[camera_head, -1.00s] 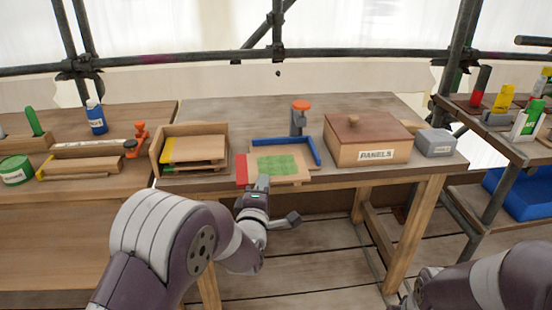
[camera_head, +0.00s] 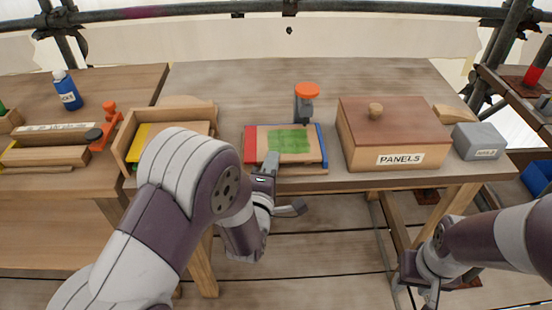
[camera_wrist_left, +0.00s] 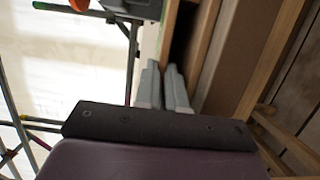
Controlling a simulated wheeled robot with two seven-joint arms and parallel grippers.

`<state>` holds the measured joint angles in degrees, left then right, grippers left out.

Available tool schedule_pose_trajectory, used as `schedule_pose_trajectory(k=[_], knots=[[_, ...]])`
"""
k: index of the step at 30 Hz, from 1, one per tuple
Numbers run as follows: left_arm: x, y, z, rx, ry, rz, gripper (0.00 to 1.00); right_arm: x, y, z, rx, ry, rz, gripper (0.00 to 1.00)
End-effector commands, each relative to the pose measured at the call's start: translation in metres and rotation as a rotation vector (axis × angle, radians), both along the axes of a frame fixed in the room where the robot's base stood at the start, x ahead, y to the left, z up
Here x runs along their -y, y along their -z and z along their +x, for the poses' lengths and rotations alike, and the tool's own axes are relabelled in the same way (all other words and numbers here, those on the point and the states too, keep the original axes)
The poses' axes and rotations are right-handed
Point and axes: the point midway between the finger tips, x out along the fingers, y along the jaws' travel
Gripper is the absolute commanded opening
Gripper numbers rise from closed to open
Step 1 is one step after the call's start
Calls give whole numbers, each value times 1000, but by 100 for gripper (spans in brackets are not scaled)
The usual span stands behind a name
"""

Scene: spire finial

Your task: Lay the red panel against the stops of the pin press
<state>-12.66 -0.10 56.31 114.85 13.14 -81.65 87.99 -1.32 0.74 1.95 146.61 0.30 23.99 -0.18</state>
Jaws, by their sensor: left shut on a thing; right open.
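The red panel (camera_head: 250,144), a pale board with a red left edge and a green patch (camera_head: 288,141), lies on the pin press. The press has blue stops along the back and right side (camera_head: 322,146) and an orange-topped post (camera_head: 306,103) behind. The panel's right edge looks at or very close to the right stop; I cannot tell whether it touches the back one. My left gripper (camera_head: 268,166) is shut on the panel's front edge; its fingers also show in the left wrist view (camera_wrist_left: 163,88). My right gripper (camera_head: 424,290) is open and empty, low in front of the bench.
A wooden PANELS box (camera_head: 394,140) stands right of the press, with a small grey box (camera_head: 478,141) beyond it. A wooden tray with a yellow-edged board (camera_head: 139,142) stands to the left. The bench behind the press is mostly clear.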

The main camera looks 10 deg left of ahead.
Motion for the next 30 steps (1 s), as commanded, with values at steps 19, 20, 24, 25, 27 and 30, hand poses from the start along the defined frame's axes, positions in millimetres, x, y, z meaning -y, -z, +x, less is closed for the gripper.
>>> schedule_pose_trajectory(k=[19,20,24,25,27,30], knots=[[0,1,1,-4,0,1,20,0,-1,0,1,0,0,43],[0,-2,1,-4,0,1,20,0,-3,0,1,0,0,43],[0,0,-16,-6,1,0,20,0,-2,0,1,0,0,43],[1,0,-22,-6,2,0,20,0,-3,0,1,0,0,43],[1,0,-38,-6,3,0,20,0,-3,0,1,0,0,43],[1,0,-62,-6,3,1,20,0,-4,0,1,0,0,43]])
